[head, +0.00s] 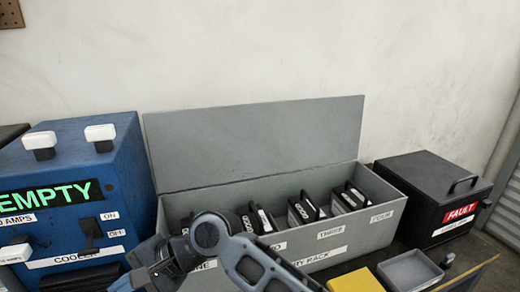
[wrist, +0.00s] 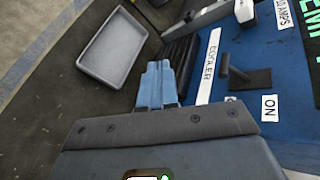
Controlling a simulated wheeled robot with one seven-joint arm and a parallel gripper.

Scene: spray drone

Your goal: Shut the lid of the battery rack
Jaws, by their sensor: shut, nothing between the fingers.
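The battery rack (head: 360,234) is a long grey box at the centre of the head view, with labelled slots along its front. Its flat grey lid (head: 255,140) is open, standing up along the back edge near the wall. Several dark batteries with handles stand inside, including one (head: 349,199) near the right end. My arm hides the rack's front left part. My gripper (wrist: 157,85) shows in the wrist view with its blue fingers together and empty. It is in front of the blue cooler (wrist: 245,100), left of the rack and apart from the lid.
The cooler also shows in the head view (head: 125,160), with white knobs on top. A black fault box (head: 430,195) stands right of the rack. A yellow block (head: 355,281) and a grey tray (head: 408,270) lie in front. Another grey tray (wrist: 112,48) shows in the wrist view.

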